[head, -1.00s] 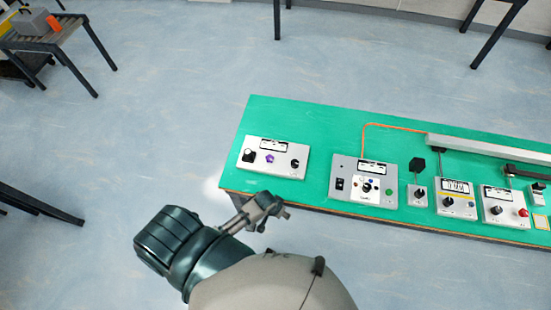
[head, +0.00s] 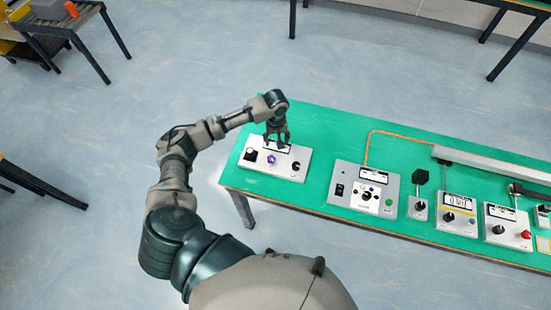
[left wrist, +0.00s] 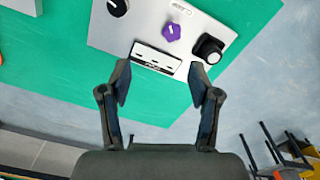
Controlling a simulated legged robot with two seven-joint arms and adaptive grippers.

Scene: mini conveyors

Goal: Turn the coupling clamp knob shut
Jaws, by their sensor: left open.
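A pale grey panel (head: 283,173) lies at the left end of the green table and also shows in the left wrist view (left wrist: 225,22). It carries a purple knob (head: 271,159), also in the left wrist view (left wrist: 171,32), between two black knobs. One black knob (left wrist: 208,48) stands up from a corner; the other (left wrist: 118,7) has a white mark. I cannot tell which is the clamp knob. My left gripper (head: 277,138) is open and empty, pointing down above the panel's back edge. In the left wrist view its fingertips (left wrist: 160,82) are apart, near the label display (left wrist: 157,59).
The green table (head: 330,150) holds a second panel (head: 342,202) with a dial, and several small control boxes further right. An orange cable (head: 368,147) runs along the back to a long grey bar (head: 490,165). Bare table lies between the first two panels.

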